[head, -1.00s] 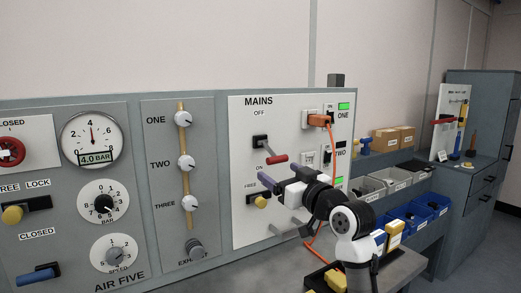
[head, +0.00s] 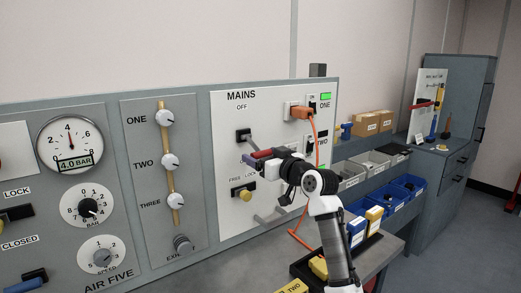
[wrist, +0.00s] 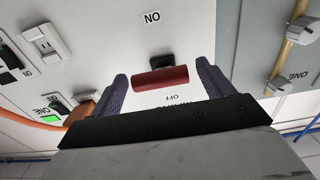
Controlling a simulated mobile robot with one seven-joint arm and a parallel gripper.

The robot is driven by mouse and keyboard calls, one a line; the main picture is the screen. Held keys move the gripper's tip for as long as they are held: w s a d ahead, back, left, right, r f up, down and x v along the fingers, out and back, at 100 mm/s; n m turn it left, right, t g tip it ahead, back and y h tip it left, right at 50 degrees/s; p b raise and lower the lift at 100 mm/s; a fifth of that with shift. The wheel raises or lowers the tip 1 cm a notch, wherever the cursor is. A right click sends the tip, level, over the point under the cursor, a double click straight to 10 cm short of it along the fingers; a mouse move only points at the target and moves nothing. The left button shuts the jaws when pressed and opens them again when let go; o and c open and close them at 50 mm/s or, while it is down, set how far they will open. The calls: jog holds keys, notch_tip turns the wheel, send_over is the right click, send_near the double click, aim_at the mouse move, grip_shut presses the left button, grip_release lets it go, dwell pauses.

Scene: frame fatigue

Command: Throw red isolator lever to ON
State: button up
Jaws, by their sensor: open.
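The red isolator lever (head: 262,153) is on the white MAINS panel (head: 225,180), its handle standing out below its dark mount. OFF is printed above the mount in the head view. My gripper (head: 265,157) is open at the lever, partly overlapping it in that view. In the wrist view the red handle (wrist: 160,78) lies crosswise between the fingertips of my gripper (wrist: 160,72), with a narrow gap at each end. The upside-down ON label (wrist: 152,17) and OFF label (wrist: 173,98) are on opposite sides of it. Whether the fingers touch it is unclear.
A yellow-knobbed FREE/LOCK slider (head: 241,192) is just below the lever. An orange plug (head: 301,112) with a hanging cable is to the right. A bench with blue bins (head: 408,183) extends right. The AIR FIVE panel is left.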

jog(key=shift+x, duration=0.85)
jog(key=shift+c, duration=0.4)
jog(key=c, duration=1.3)
jog(key=b, duration=0.2)
jog(key=f+t+y+b, duration=0.1)
jog(key=b, duration=0.1)
jog(key=t+b, duration=0.1)
jog(key=b, duration=0.1)
jog(key=shift+w+a+f, duration=0.3)
jog(key=shift+w+f, duration=0.05)
jog(key=shift+f, duration=0.05)
jog(key=shift+r+y, duration=0.15)
jog(key=shift+y, duration=0.15)
jog(key=o, duration=1.4)
